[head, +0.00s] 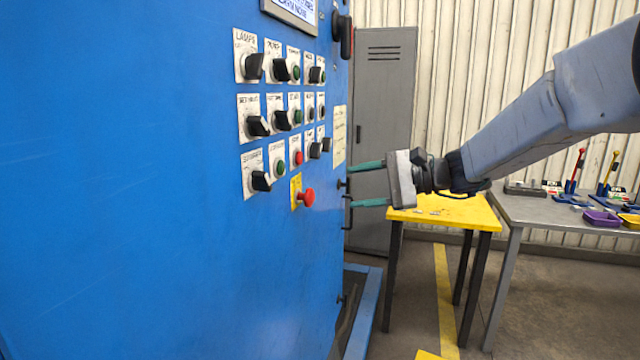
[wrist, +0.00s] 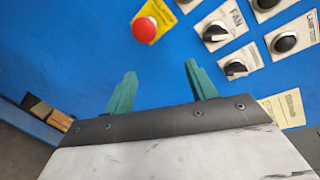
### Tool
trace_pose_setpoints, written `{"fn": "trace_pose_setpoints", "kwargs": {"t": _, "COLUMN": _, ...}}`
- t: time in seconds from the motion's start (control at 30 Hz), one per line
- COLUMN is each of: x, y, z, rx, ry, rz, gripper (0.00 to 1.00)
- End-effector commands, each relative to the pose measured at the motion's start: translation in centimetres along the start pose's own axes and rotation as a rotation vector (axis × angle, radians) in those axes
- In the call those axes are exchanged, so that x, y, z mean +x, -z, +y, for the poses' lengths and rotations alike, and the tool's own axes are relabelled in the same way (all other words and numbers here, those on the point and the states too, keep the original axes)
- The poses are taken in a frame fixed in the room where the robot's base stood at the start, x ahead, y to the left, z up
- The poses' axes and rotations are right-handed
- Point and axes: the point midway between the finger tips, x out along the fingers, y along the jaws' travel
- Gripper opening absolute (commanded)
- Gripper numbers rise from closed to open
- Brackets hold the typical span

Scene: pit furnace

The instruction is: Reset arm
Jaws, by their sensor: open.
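My gripper (head: 368,184) reaches in from the right in the head view, with its two teal fingers pointing left towards the blue control cabinet (head: 120,180). The fingers are apart with nothing between them. In the wrist view my gripper (wrist: 158,88) also shows open and empty in front of the blue panel. A red mushroom button (head: 306,197) on a yellow plate sits low on the panel. In the wrist view the red button (wrist: 145,29) lies beyond the fingertips, apart from them. Whether a finger touches the cabinet is unclear in the head view.
Rows of black knobs (head: 257,126) and small buttons cover the panel. A yellow table (head: 450,214) stands below my gripper. A grey table (head: 545,209) with tools and trays is at the right. A grey locker (head: 384,110) stands behind. Open floor lies at the lower right.

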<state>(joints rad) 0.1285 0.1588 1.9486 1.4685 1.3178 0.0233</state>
Motion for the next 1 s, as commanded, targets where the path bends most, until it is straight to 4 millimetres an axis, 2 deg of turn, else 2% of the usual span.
{"fn": "trace_pose_setpoints", "kwargs": {"t": 0.03, "x": -0.3, "y": -1.4, "z": 2.7, "rx": -0.028, "ry": -0.103, "rz": 0.007, "gripper": 0.56}}
{"fn": "trace_pose_setpoints", "kwargs": {"t": 0.1, "x": -1.3, "y": -3.7, "z": 6.9, "rx": -0.081, "ry": -0.269, "rz": 0.016, "gripper": 0.56}}
{"fn": "trace_pose_setpoints", "kwargs": {"t": 0.17, "x": -2.6, "y": -5.8, "z": 10.4, "rx": -0.138, "ry": -0.413, "rz": 0.025, "gripper": 0.56}}
{"fn": "trace_pose_setpoints", "kwargs": {"t": 0.2, "x": -3.7, "y": -7.2, "z": 12.7, "rx": -0.178, "ry": -0.508, "rz": 0.032, "gripper": 0.56}}
{"fn": "trace_pose_setpoints", "kwargs": {"t": 0.3, "x": -6.9, "y": -10.3, "z": 17.9, "rx": -0.285, "ry": -0.733, "rz": 0.052, "gripper": 0.56}}
{"fn": "trace_pose_setpoints", "kwargs": {"t": 0.4, "x": -10.4, "y": -12.7, "z": 22.0, "rx": -0.393, "ry": -0.93, "rz": 0.078, "gripper": 0.56}}
{"fn": "trace_pose_setpoints", "kwargs": {"t": 0.5, "x": -13.9, "y": -14.6, "z": 25.4, "rx": -0.497, "ry": -1.101, "rz": 0.109, "gripper": 0.56}}
{"fn": "trace_pose_setpoints", "kwargs": {"t": 0.6, "x": -17.0, "y": -16.2, "z": 27.8, "rx": -0.595, "ry": -1.242, "rz": 0.147, "gripper": 0.56}}
{"fn": "trace_pose_setpoints", "kwargs": {"t": 0.73, "x": -19.7, "y": -17.6, "z": 29.6, "rx": -0.691, "ry": -1.35, "rz": 0.198, "gripper": 0.56}}
{"fn": "trace_pose_setpoints", "kwargs": {"t": 0.8, "x": -20.3, "y": -18.2, "z": 30.0, "rx": -0.725, "ry": -1.366, "rz": 0.219, "gripper": 0.56}}
{"fn": "trace_pose_setpoints", "kwargs": {"t": 1.0, "x": -20.3, "y": -19.3, "z": 29.6, "rx": -0.77, "ry": -1.347, "rz": 0.255, "gripper": 0.56}}
